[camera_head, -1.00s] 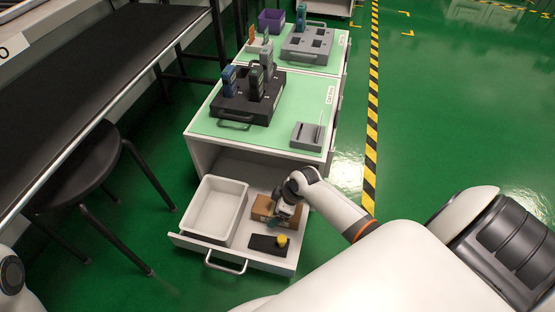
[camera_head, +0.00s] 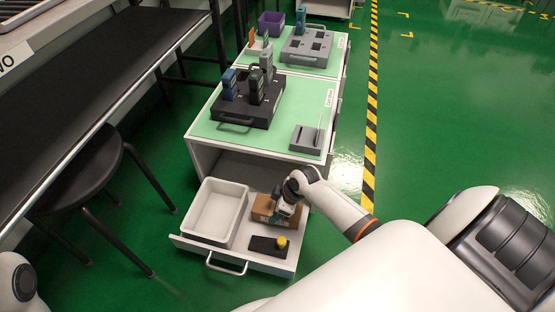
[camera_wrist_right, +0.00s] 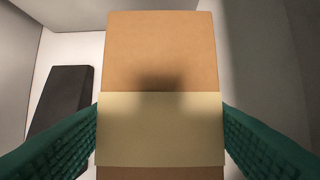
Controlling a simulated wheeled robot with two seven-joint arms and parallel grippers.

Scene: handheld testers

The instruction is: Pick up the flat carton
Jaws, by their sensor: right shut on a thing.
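The flat carton (camera_head: 262,205) is a brown box with a pale tape band, in the open drawer (camera_head: 282,262) of the near cabinet. In the right wrist view the carton (camera_wrist_right: 160,50) fills the middle, between two teal fingers. My right gripper (camera_wrist_right: 160,115) is shut on the carton, one finger against each side. In the head view this gripper (camera_head: 281,216) is at the carton's right part and hides some of it. I cannot tell whether the carton is clear of the drawer floor. My left gripper is not in view.
A white tray (camera_head: 240,217) stands left of the carton in the drawer. A black block with a yellow knob (camera_head: 281,243) lies in front. The green cabinet top (camera_head: 205,124) holds a black tester rack (camera_head: 247,116) and a grey stand (camera_head: 305,139). A black stool (camera_head: 85,170) is at left.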

